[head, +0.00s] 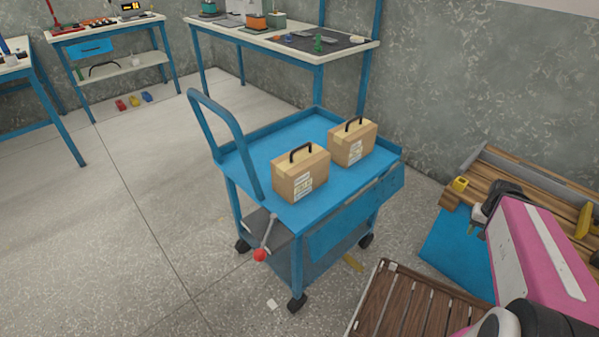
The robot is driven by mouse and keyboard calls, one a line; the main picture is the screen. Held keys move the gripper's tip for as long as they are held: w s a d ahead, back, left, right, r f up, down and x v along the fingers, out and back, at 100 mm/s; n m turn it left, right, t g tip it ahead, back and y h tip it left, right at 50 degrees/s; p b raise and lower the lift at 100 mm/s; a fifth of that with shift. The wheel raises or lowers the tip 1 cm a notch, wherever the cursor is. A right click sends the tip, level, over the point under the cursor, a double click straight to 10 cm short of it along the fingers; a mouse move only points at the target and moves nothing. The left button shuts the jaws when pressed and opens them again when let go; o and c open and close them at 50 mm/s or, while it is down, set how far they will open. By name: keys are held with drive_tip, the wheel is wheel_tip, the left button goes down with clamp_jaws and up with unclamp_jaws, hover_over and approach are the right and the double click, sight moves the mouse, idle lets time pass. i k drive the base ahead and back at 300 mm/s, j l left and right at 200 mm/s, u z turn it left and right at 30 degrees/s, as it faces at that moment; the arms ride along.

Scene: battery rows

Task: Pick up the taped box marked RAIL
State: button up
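Two brown taped boxes with black handles stand upright on the blue cart (263,148). The nearer box (314,178) is left of the farther box (348,147), with a gap between them. Each has a pale label with a yellowish patch on its front. The print is too small to read, so I cannot tell which is marked RAIL. My gripper (477,220) is at the right, partly hidden by my pink arm, well apart from both boxes. Its fingers are too small and covered to show whether they are open. No box is at it.
The cart has a raised push handle (232,130) at its left and a red-knobbed lever (260,254) low down. A slatted wooden surface (392,305) and a wooden bench (515,178) lie near my arm. Workbenches line the back. Floor left of the cart is clear.

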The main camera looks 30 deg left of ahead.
sight(352, 140)
drive_tip(key=k+u, duration=0.2)
drive_tip(key=u, duration=0.3)
drive_tip(key=k+u, duration=0.25)
drive_tip(key=u, duration=0.2)
drive_tip(key=k+u, duration=0.2)
drive_tip(key=u, duration=0.3)
